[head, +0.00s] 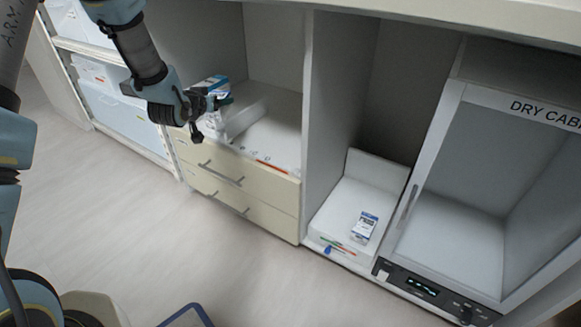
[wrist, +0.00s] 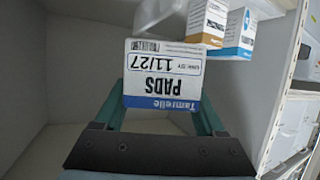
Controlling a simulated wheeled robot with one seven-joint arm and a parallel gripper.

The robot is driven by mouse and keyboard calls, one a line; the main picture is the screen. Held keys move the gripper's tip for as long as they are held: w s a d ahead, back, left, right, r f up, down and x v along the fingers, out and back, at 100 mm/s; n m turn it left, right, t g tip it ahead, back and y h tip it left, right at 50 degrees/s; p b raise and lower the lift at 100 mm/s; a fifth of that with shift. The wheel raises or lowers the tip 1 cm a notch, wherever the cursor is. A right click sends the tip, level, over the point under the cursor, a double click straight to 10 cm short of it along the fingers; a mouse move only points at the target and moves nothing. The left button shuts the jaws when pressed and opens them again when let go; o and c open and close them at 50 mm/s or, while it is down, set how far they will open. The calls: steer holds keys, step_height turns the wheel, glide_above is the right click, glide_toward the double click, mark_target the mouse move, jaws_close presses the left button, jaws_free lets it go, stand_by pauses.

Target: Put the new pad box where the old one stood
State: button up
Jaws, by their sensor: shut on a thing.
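My gripper (head: 213,102) is over the drawer unit at the left in the head view. In the wrist view its two fingers (wrist: 160,104) are shut on a white and blue pad box (wrist: 163,72). Its label reads "Tamrelle", "PADS" and "11/27" and appears upside down there. In the head view I cannot clearly separate the held box from the blue and white packaging (head: 216,83) at the gripper. Another small white and blue box (head: 365,226) stands on a white stepped stand (head: 335,205) in the middle compartment; its print is too small to read.
Orange-and-white (wrist: 207,20) and blue-and-white (wrist: 240,30) boxes stand behind the held box in the wrist view. The drawer unit (head: 235,175) carries a white stand (head: 275,140). A partition (head: 330,110) separates it from the middle compartment. A dry cabinet (head: 480,200) stands right.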

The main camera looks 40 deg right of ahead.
steer(key=s+d+f+m+g+h+b, duration=0.2)
steer(key=s+d+f+m+g+b, duration=0.15)
steer(key=s+d+b, duration=0.55)
steer(key=m+g+b, duration=0.1)
steer(key=b, duration=0.4)
glide_above(291, 150)
step_height(291, 150, down, 10)
steer(key=b, duration=0.4)
steer(key=shift+d+f, duration=0.1)
steer(key=shift+f, duration=0.05)
steer(key=shift+f, duration=0.15)
steer(key=o, duration=1.4)
